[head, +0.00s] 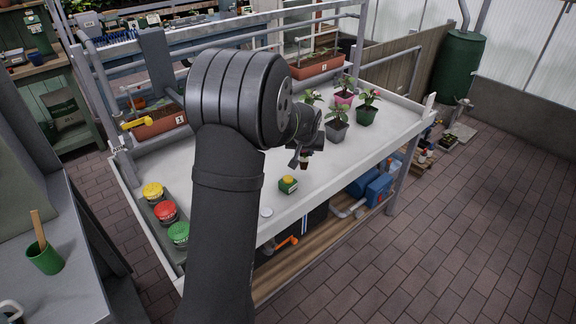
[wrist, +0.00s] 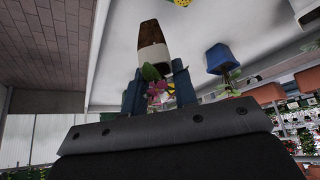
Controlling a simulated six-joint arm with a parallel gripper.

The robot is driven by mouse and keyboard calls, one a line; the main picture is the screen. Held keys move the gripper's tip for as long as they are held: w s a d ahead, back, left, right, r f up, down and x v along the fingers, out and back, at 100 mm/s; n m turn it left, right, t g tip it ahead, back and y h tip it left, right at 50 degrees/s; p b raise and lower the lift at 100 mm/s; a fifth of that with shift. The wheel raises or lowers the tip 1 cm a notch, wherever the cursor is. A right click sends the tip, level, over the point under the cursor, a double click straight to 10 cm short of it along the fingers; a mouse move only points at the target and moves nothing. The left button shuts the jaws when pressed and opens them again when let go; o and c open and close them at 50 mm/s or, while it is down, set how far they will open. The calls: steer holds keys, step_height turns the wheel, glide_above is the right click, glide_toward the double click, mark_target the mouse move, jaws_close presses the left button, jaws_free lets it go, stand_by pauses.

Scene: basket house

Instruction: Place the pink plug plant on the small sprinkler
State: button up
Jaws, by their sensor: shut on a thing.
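My gripper (head: 303,154) is above the table and shut on the pink plug plant (head: 304,164). In the wrist view the two blue fingers of my gripper (wrist: 159,94) hold it at its pink flowers and leaves. Its brown plug with a white band (wrist: 152,42) sticks out beyond the fingertips. A small green thing with a yellow top, likely the small sprinkler (head: 288,184), stands on the table just below and left of the plant in the head view. A yellow part of it seems to show at the top edge of the wrist view (wrist: 181,2). The plant is apart from it.
Potted plants stand behind my gripper: a grey pot (head: 336,131), a green pot (head: 365,116) and a pink pot (head: 343,98). Yellow, red and green lidded jars (head: 167,211) stand at left. The table's right front is clear.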

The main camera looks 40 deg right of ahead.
steer(key=shift+w+a+f, duration=0.2)
steer(key=shift+w+f, duration=0.9)
steer(key=shift+f, duration=0.25)
steer(key=shift+w+a+f, duration=0.15)
steer(key=shift+w+f, duration=1)
steer(key=shift+f, duration=0.15)
steer(key=shift+w+a+f, duration=0.2)
steer(key=shift+w+f, duration=0.9)
steer(key=shift+f, duration=0.25)
steer(key=shift+f, duration=0.1)
steer(key=o, duration=0.9)
steer(key=shift+o, duration=0.2)
steer(key=shift+s+r, duration=0.1)
steer(key=shift+r, duration=0.2)
steer(key=v, duration=1.1)
steer(key=shift+a+r, duration=0.25)
steer(key=shift+r, duration=0.05)
steer(key=shift+f, duration=0.1)
